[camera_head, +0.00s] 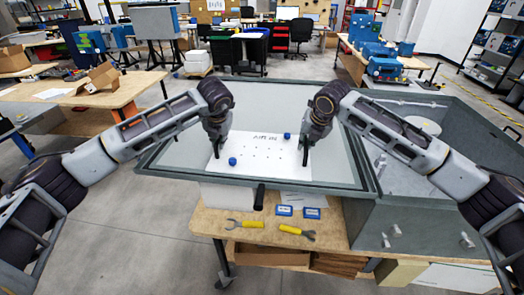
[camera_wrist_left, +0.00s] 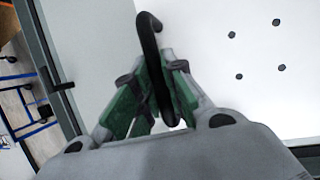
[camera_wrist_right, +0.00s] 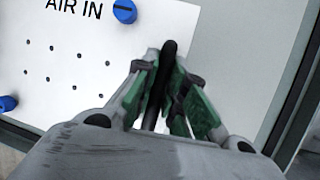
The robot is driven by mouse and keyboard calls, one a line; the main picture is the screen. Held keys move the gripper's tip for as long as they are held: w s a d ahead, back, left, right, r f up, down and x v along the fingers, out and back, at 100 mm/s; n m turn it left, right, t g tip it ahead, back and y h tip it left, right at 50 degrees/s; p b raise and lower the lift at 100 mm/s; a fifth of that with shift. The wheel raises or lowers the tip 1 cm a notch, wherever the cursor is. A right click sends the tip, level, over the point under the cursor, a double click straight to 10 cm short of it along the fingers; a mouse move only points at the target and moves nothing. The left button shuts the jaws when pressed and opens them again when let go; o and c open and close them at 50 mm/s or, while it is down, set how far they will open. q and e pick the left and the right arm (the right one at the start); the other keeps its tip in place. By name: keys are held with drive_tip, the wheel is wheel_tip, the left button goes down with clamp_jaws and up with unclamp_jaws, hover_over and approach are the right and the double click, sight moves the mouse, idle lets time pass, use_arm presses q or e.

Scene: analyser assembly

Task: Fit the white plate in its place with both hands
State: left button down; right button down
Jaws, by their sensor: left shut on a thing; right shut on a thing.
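The white plate (camera_head: 262,158) with "AIR IN" lettering and small dark holes lies inside the grey tray-like frame on the bench. It carries two blue knobs (camera_head: 232,161), one near the front left and one near the back right. My left gripper (camera_head: 217,150) is shut on a black handle (camera_wrist_left: 150,50) at the plate's left side. My right gripper (camera_head: 305,152) is shut on the other black handle (camera_wrist_right: 168,60) at its right side. The plate also shows in the right wrist view (camera_wrist_right: 80,85). Whether it touches the surface beneath cannot be told.
The grey frame (camera_head: 160,160) surrounds the plate, with an open grey housing (camera_head: 390,215) at right. On the wooden bench (camera_head: 330,240) in front lie two yellow-handled tools (camera_head: 296,232) and two small blue boxes (camera_head: 284,210).

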use_arm(q)
drive_tip(key=shift+w+r, duration=0.1)
drive_tip(key=shift+r, duration=0.15)
use_arm(e)
drive_tip(key=shift+w+r, duration=0.1)
drive_tip(key=shift+r, duration=0.2)
